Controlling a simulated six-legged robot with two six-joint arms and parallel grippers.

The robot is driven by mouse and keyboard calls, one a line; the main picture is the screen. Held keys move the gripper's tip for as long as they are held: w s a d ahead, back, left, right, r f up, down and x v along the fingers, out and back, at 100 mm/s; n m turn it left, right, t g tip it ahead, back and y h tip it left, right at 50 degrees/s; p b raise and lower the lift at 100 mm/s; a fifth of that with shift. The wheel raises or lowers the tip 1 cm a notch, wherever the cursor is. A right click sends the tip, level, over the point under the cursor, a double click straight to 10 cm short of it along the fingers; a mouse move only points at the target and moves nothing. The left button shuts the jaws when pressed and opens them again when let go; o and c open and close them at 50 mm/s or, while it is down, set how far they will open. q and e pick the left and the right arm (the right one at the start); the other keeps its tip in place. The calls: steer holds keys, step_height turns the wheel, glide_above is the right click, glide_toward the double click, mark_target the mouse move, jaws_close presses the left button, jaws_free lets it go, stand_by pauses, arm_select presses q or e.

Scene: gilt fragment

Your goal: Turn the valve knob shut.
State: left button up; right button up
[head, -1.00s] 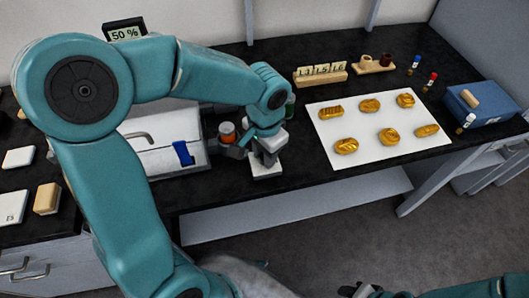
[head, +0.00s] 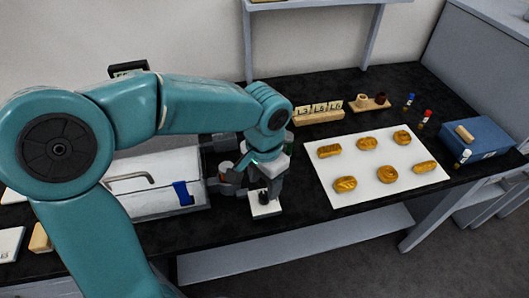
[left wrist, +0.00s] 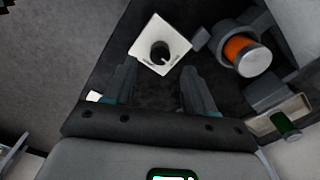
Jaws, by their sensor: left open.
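The valve knob (left wrist: 160,51) is small, black and round, with a pale pointer line. It sits on a white square plate (left wrist: 148,61) with small lettering that I cannot read. In the head view the plate (head: 267,211) lies near the front edge of the black bench, with the dark knob (head: 264,196) on it. My left gripper (left wrist: 159,72) is open and empty. Its fingers point towards the knob and stand to either side of it in the left wrist view. In the head view the gripper is just above the plate, apparently not touching the knob. My right gripper is out of view.
An orange jar (left wrist: 242,49) in a dark holder stands close beside the plate. A green vial (left wrist: 285,125) is near it. A white case (head: 150,190) with a blue latch is left of the gripper. A white sheet (head: 375,165) with several golden pieces lies to the right.

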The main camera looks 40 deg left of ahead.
mark_target(264, 195)
arm_select(q)
step_height(264, 195, up, 11)
steer(key=p, duration=0.1)
steer(key=shift+r, duration=0.2)
stand_by(0.5)
